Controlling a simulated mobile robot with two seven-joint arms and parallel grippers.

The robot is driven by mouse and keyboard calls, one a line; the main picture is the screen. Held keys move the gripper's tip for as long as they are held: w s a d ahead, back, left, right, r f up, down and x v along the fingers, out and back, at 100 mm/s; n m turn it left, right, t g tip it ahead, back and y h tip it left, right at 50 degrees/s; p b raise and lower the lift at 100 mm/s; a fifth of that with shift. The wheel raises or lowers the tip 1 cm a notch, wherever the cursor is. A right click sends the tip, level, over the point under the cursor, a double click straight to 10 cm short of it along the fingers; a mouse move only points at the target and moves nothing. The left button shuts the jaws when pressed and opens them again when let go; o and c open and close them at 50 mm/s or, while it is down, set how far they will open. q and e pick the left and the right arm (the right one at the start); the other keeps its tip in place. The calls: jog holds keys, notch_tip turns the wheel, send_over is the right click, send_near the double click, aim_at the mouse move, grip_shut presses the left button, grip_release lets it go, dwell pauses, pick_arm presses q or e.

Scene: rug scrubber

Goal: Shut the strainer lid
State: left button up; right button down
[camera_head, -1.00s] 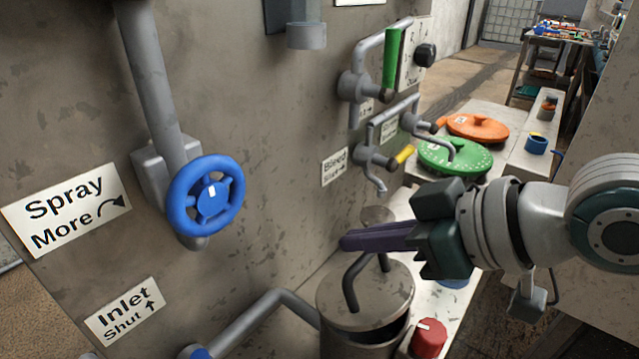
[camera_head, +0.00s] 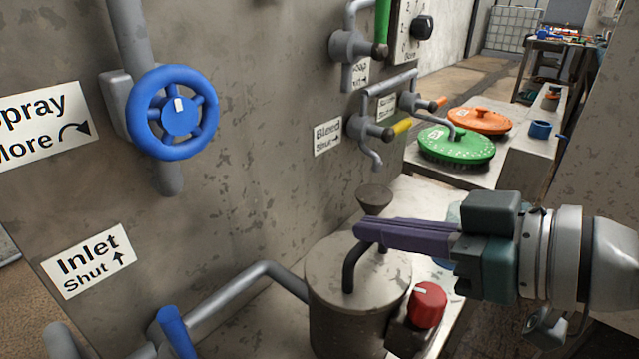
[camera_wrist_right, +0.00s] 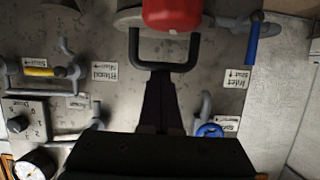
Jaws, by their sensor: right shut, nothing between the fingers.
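The strainer is a grey cylinder (camera_head: 345,328) below the wall pipes. Its round grey lid (camera_head: 325,262) lies over the top, with no dark gap showing at its rim in the head view. A dark bent bar handle (camera_head: 349,272) rises from the lid; it also shows in the right wrist view (camera_wrist_right: 165,66). My right gripper (camera_head: 362,233) is shut and empty, its purple fingers at the top of the handle and hiding part of it. I cannot tell whether they touch. My left gripper is out of view.
A red knob (camera_head: 427,304) stands right beside the strainer. A grey pipe (camera_head: 235,290) runs into it from the left, near a blue lever (camera_head: 176,333). A blue handwheel (camera_head: 175,112) is on the wall.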

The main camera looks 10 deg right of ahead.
aim_at(379, 274)
jog(key=shift+s+d+f, duration=0.15)
jog(key=shift+s+d, duration=0.05)
jog(key=shift+w+a, duration=0.1)
jog(key=r+p, duration=0.1)
jog(key=w+r+p, duration=0.1)
jog(key=r+p, duration=0.1)
jog(key=a+r+p, duration=0.1)
jog(key=p, duration=0.1)
jog(key=shift+w+a+r, duration=0.1)
jog(key=shift+w+r, duration=0.2)
jog(key=shift+s+d+f, duration=0.2)
jog(key=shift+s+d, duration=0.35)
jog(key=shift+s, duration=0.2)
jog(key=v, duration=0.4)
jog(key=f+v, duration=0.1)
jog(key=v, duration=0.1)
jog(key=shift+s+d+r+p, duration=0.1)
jog(key=shift+s+d+p, duration=0.05)
jog(key=shift+s+p, duration=0.15)
jog(key=shift+s+d+r, duration=0.2)
jog(key=shift+s+d, duration=0.25)
jog(key=shift+s, duration=0.1)
